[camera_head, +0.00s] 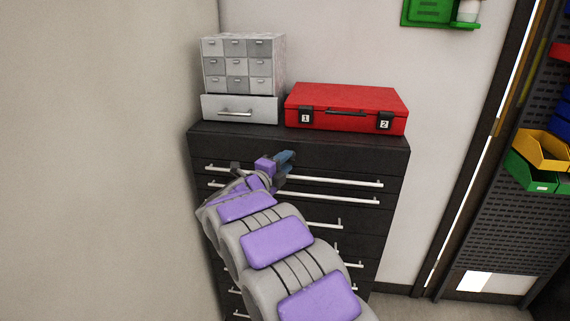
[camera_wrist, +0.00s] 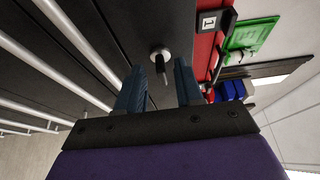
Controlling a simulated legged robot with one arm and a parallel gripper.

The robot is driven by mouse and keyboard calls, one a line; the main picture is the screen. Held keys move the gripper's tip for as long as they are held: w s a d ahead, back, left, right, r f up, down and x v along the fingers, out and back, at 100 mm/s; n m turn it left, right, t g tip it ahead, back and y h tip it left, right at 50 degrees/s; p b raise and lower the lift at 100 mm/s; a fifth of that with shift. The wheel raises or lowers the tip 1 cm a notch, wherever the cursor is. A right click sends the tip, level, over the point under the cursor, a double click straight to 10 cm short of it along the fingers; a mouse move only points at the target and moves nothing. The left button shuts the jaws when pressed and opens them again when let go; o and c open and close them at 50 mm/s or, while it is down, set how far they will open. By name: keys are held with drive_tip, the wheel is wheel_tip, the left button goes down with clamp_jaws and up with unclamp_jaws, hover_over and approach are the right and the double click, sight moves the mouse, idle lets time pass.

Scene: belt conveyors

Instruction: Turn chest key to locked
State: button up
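The black drawer chest (camera_head: 305,150) stands against the wall, with long silver drawer handles. In the wrist view, the chest key (camera_wrist: 161,66) is a small dark piece in a round silver lock on the chest's black front (camera_wrist: 120,25). My gripper (camera_head: 287,160) is in front of the chest's upper part in the head view. In the wrist view my gripper (camera_wrist: 160,66) has its two blue fingers apart, one on each side of the key in the picture. I see no contact; the depth between fingertips and key is unclear. The key is not visible in the head view.
A red case (camera_head: 350,105) with latches marked 1 and 2 sits on the chest top. A small grey drawer cabinet (camera_head: 243,65) stands beside it. A wall is close on the left. Yellow and green bins (camera_head: 540,165) are at the right.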

drive_tip(key=shift+w+d, duration=0.15)
drive_tip(key=shift+w, duration=0.1)
drive_tip(key=shift+c, duration=0.3)
clamp_jaws()
